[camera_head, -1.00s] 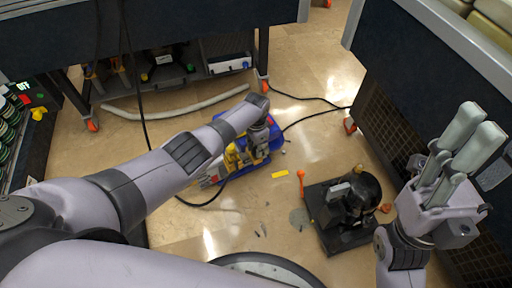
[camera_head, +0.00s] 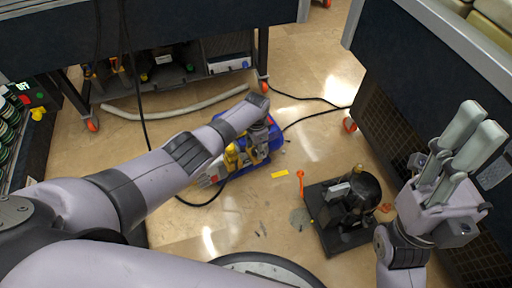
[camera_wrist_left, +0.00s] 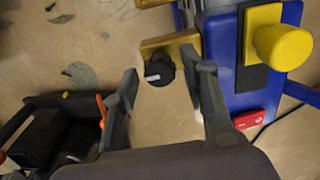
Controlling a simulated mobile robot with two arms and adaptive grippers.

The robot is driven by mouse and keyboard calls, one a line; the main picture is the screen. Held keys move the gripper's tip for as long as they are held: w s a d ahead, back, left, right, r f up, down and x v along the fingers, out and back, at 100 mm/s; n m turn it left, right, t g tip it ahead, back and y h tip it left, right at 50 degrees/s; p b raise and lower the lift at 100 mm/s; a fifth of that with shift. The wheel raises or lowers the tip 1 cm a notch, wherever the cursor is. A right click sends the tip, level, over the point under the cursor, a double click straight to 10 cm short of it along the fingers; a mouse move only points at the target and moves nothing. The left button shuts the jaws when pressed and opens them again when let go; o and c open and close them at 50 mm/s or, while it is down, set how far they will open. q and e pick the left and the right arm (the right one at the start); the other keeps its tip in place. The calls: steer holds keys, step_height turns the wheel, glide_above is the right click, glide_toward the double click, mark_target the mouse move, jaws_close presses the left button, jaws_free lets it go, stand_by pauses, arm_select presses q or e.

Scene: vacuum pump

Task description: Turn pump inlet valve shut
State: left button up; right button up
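The blue and yellow pump unit (camera_head: 277,137) is on the floor, partly covered by my left arm in the head view. In the left wrist view its blue body (camera_wrist_left: 222,45) is at the right, with a yellow knob (camera_wrist_left: 283,46). A round black valve knob (camera_wrist_left: 160,69) with a white mark is by a yellow plate (camera_wrist_left: 168,42). My left gripper (camera_wrist_left: 168,88) is open, one finger each side of the black knob, with visible gaps. Whether it touches the knob cannot be told. My right gripper (camera_head: 482,127) is raised at the right, empty, its fingers apart.
A black machine on a plate (camera_head: 345,215) stands on the floor to the right of the pump. A yellow strip (camera_head: 280,174) and an orange tool (camera_head: 301,183) are between them. A black cable (camera_head: 310,118) runs behind the pump. Benches stand at the back and right.

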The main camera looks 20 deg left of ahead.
mark_target(256, 149)
arm_select(q)
steer(key=shift+r, duration=0.15)
step_height(256, 149, up, 12)
steer(key=shift+f, duration=0.15)
stand_by(0.7)
stand_by(0.3)
